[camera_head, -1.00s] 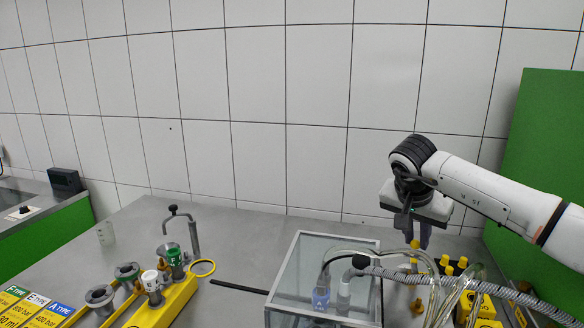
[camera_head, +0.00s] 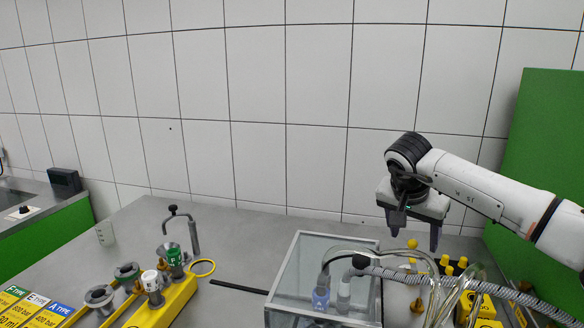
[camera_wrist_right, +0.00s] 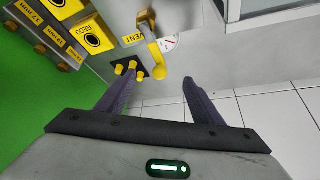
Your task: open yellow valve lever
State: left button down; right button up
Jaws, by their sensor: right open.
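The yellow valve lever (camera_wrist_right: 156,56) shows in the right wrist view, ending in a round yellow knob; a "VENT" label and a round dial are beside it. In the head view its yellow knob (camera_head: 412,244) is just below my right gripper (camera_head: 414,239). The right gripper is open and empty, with its two dark fingers spread apart and pointing down. In the right wrist view the knob appears between and just beyond the fingertips (camera_wrist_right: 156,80), apart from both fingers. Clear hoses hide part of the lever's base in the head view. My left gripper is not in view.
A glass-walled box (camera_head: 325,262) and a grey corrugated hose (camera_head: 455,280) are close to the gripper. A dark plate with yellow knobs (camera_wrist_right: 128,68) and yellow boxes (camera_wrist_right: 92,35) stand beside the lever. A green panel (camera_head: 545,160) is at right.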

jog(key=shift+r, duration=3)
